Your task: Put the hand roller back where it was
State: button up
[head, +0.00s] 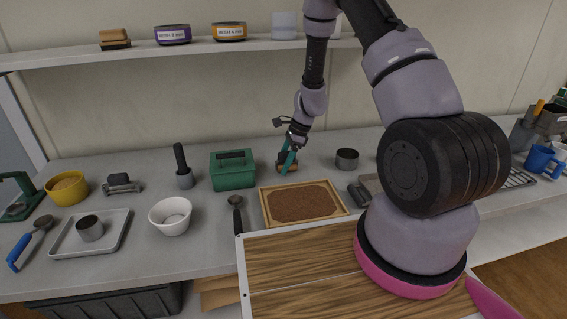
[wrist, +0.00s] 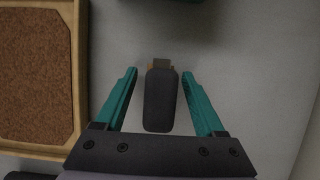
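My gripper (head: 288,158) is low over the bench behind the soil tray. In the wrist view its teal fingers (wrist: 158,105) are open, one on each side of a dark rounded handle (wrist: 160,100), with a gap on both sides. A small brown part shows at the handle's far end. In the head view this tool's tan-brown lower part (head: 288,168) shows on the bench, partly hidden by the fingers. It may be the hand roller, but I cannot tell for sure. A dark tool with a grey frame (head: 122,183) stands at the left.
The wooden-framed soil tray (head: 268,215) lies in front of my gripper and at the left in the wrist view (wrist: 73,70). A green box (head: 232,178) stands to the left. Bare bench lies between.

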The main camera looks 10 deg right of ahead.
aim_at(297, 160)
jog(key=v, duration=1.2)
jog(key=shift+r, duration=0.15)
